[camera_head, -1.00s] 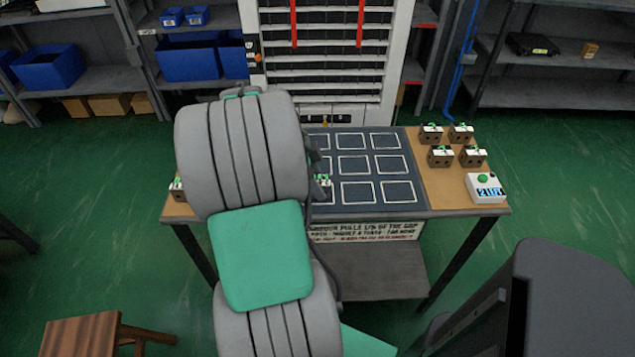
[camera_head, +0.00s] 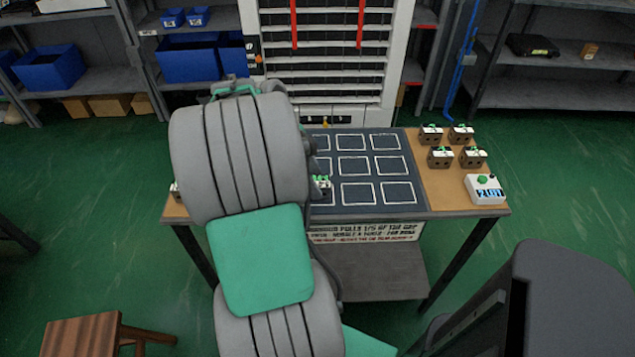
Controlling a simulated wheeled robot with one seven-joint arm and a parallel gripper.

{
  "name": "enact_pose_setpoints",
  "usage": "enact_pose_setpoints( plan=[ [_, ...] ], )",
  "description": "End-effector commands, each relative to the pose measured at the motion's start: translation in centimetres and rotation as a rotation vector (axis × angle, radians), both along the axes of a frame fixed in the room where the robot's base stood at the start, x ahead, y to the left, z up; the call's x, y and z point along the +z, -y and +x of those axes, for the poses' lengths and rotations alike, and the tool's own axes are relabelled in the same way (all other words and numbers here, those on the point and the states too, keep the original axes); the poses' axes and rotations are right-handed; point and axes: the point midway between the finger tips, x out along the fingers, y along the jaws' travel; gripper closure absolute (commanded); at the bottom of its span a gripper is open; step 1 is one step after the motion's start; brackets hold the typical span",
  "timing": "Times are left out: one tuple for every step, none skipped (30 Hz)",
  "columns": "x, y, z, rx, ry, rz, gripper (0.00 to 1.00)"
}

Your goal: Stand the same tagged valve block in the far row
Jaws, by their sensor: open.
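A small valve block (camera_head: 321,184) with a green and white top stands in the near part of the dark grid mat (camera_head: 415,206), just right of my arm and partly hidden by it. Another block (camera_head: 175,191) shows only as a sliver at the table's left edge. Several more blocks stand on the right, among them one at the front (camera_head: 440,157) and one at the back (camera_head: 460,133). No tag can be made out on any block. The far-row cells in view, such as the far middle cell (camera_head: 350,142), are empty. My gripper is hidden behind my arm.
A white box with a green button and a small display (camera_head: 485,189) sits at the table's right front corner. A rack with red strips (camera_head: 327,60) stands behind the table. A wooden stool (camera_head: 82,336) stands at lower left. The mat's left part is hidden.

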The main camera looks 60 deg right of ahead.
Motion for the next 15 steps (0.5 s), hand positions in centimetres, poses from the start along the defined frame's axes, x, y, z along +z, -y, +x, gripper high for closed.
enact_pose_setpoints(
  plan=[
    [1.5, -0.2, 0.7, 0.003, 0.005, -0.005, 0.4],
    [2.3, -0.3, 0.9, 0.003, 0.003, -0.004, 0.4],
    [3.3, -0.5, 1.3, 0.003, 0.004, -0.005, 0.4],
    [4.0, -0.7, 1.6, 0.004, 0.004, -0.002, 0.4],
    [4.8, -0.8, 1.8, 0.002, 0.003, -0.004, 0.4],
    [5.8, -1.0, 2.2, 0.002, 0.003, -0.004, 0.4],
    [6.3, -1.1, 2.4, 0.002, 0.004, -0.003, 0.4],
    [6.9, -1.2, 2.6, 0.002, 0.003, -0.002, 0.4],
    [7.6, -1.3, 2.8, 0.001, 0.002, -0.001, 0.4],
    [7.9, -1.4, 2.9, 0.003, 0.0, -0.001, 0.4],
    [8.3, -1.5, 3.1, 0.001, 0.001, -0.002, 0.4],
    [8.6, -1.5, 3.2, 0.001, 0.002, -0.001, 0.4],
    [8.8, -1.6, 3.2, 0.001, 0.002, -0.001, 0.4],
    [8.9, -1.6, 3.3, 0.0, 0.002, -0.002, 0.4],
    [8.9, -1.7, 3.3, 0.0, 0.001, 0.0, 0.4]
  ],
)
